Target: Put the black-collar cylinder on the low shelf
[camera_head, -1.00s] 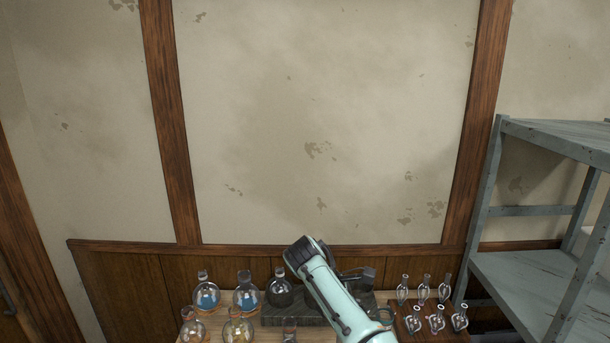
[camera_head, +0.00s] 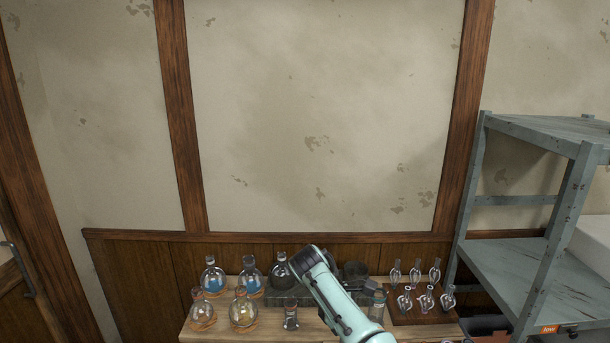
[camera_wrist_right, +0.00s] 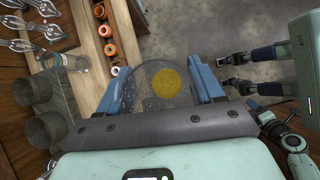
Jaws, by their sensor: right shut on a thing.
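My right gripper (camera_wrist_right: 165,86) is shut on a clear glass vessel (camera_wrist_right: 147,90) with a yellow disc showing in it. I cannot tell whether this is the black-collar cylinder. My teal right arm hides the gripper and its load in the head view. A small glass jar (camera_head: 290,318) with a dark top stands at the table front, and a clear glass cylinder (camera_head: 377,304) stands right of the arm; it also shows in the right wrist view (camera_wrist_right: 75,62). The low shelf (camera_head: 535,275) is the lower grey board at right. My left gripper (camera_wrist_right: 234,70) is open and empty.
Several round flasks (camera_head: 243,310) stand on the table's left. A rack of glass pieces (camera_head: 425,316) stands on its right. Orange and white rings (camera_wrist_right: 107,31) lie in a wooden box. Grey shelf posts (camera_head: 570,225) flank the shelf. A white box (camera_head: 592,244) stands at far right.

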